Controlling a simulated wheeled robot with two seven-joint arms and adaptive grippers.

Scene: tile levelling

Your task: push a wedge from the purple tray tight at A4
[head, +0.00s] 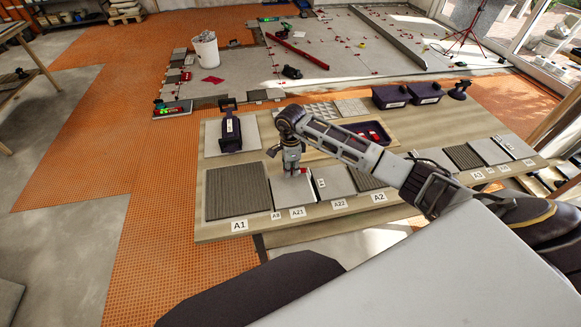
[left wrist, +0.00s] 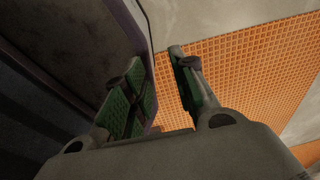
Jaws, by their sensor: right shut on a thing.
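The purple tray (head: 388,142) stands on the board, with red wedges (head: 374,136) inside it. My right gripper (head: 291,171) points down over the tiles near the labels A9 and A21, left of the tray. It is shut on a wedge, mostly hidden; a small bit of red (head: 303,171) shows beside the fingertips. I cannot tell whether the wedge touches a tile. I cannot make out the A4 label; the labels at the right are too small to read surely. My left gripper (left wrist: 157,72) is open in the left wrist view, its green-padded fingers apart.
A ribbed dark tile (head: 237,191) lies at A1. A dark tool (head: 231,133) stands on a light tile behind it. Dark boxes (head: 390,96) stand at the board's back. My right forearm crosses over the tiles at the right. Orange matting (head: 100,130) lies left of the board.

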